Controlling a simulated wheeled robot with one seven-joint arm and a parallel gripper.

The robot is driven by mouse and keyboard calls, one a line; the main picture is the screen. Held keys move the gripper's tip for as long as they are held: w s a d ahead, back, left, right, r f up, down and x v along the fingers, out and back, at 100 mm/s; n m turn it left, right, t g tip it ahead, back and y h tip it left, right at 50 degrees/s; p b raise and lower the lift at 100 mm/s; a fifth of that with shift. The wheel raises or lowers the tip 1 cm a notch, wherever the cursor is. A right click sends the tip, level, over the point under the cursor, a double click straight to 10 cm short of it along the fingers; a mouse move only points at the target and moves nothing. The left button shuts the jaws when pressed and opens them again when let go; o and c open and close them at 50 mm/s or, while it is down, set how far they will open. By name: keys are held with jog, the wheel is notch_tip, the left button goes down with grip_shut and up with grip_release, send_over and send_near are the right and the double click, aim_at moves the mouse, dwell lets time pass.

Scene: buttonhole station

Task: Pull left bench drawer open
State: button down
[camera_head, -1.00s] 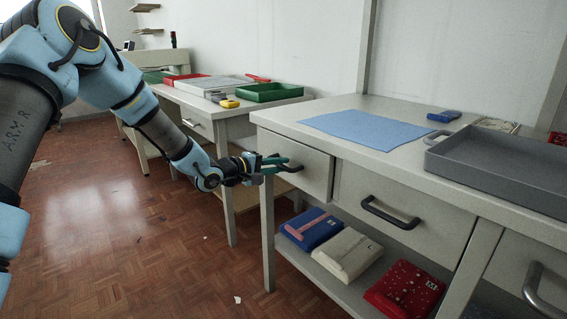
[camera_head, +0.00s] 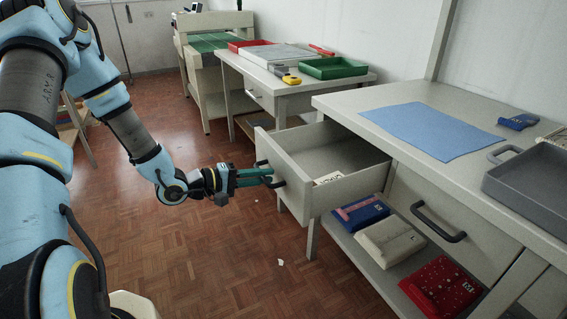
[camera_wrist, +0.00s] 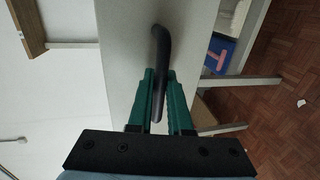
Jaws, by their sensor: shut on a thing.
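The left bench drawer (camera_head: 297,198) is pulled well out from the pale bench in the head view, and its inside is visible. A small white item with dark print (camera_head: 329,178) lies in it. My gripper (camera_head: 268,177) is at the drawer's front, shut on its dark bar handle (camera_head: 277,183). In the wrist view the green fingers (camera_wrist: 158,95) stand on both sides of the dark handle (camera_wrist: 160,60), against the pale drawer front (camera_wrist: 125,60).
The bench top holds a blue mat (camera_head: 425,130), a grey tray (camera_head: 535,185) and a small blue item (camera_head: 518,121). A second drawer with a dark handle (camera_head: 437,222) is closed. Blue, cream and red packages lie on the shelf below. Open parquet floor (camera_head: 190,265) lies before the drawer.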

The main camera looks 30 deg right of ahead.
jog(key=shift+f+p+v, duration=0.15)
jog(key=shift+p+v, duration=0.05)
jog(key=shift+v, duration=0.6)
jog(key=shift+f+p+v, duration=0.15)
jog(key=shift+v, duration=0.6)
jog(key=shift+a, duration=0.1)
jog(key=c, duration=0.8)
grip_release()
jog(key=shift+c, duration=0.2)
jog(key=v, duration=1)
jog(key=shift+a+b, duration=0.35)
